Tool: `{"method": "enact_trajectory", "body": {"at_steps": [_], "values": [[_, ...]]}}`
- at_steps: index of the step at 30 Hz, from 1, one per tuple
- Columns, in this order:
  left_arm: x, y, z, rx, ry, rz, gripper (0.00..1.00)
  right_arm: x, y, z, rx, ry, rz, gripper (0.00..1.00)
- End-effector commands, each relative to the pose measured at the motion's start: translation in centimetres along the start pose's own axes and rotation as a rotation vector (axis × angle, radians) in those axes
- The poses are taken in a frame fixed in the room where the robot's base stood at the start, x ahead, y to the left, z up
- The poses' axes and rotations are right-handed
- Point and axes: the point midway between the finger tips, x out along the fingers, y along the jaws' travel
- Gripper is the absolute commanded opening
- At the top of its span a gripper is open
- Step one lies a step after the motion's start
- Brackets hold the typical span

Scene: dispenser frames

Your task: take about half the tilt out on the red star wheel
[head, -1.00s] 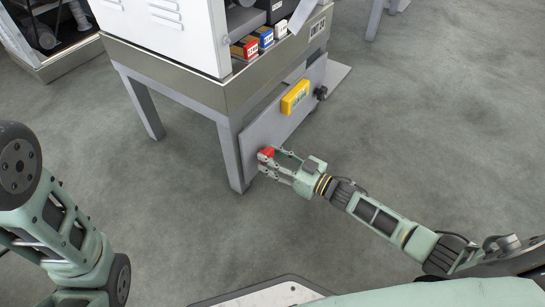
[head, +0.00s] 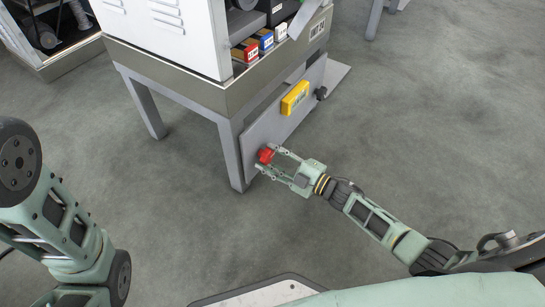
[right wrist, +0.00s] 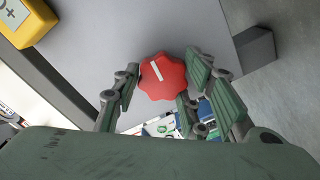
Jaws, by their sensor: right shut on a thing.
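The red star wheel (head: 265,155) sits on the grey panel at the lower part of the machine's stand. In the right wrist view the wheel (right wrist: 162,77) has a lobed rim and a white line across its face, slanting. My right gripper (head: 271,162) reaches it from the right in the head view. Its fingers stand on either side of the wheel in the right wrist view (right wrist: 164,84), shut on it. A yellow unit with a small display (head: 295,97) is fixed on the same panel; its reading is too small to tell. My left gripper is out of view.
The machine stand has grey legs (head: 228,155) close to the wheel. A dark knob (head: 321,93) is at the panel's far end. Red, blue and white boxes (head: 246,51) sit on the machine's shelf above. The floor to the right is clear.

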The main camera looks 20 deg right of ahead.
Motion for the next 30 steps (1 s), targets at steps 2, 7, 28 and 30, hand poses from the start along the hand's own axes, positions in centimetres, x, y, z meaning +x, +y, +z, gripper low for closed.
{"method": "enact_trajectory", "body": {"at_steps": [2, 7, 28, 30], "values": [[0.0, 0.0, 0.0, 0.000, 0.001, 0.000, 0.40, 0.0, 0.3, -0.3, -0.073, 0.008, 0.006, 0.13], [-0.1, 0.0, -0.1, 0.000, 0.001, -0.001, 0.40, 0.1, 0.2, -0.4, -0.235, 0.010, 0.007, 0.13], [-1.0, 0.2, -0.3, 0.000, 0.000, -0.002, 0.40, 0.1, -0.2, -0.6, -0.728, 0.011, 0.005, 0.13], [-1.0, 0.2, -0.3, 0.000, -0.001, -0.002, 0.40, 0.1, -0.3, -0.6, -0.747, 0.011, 0.004, 0.13]]}}
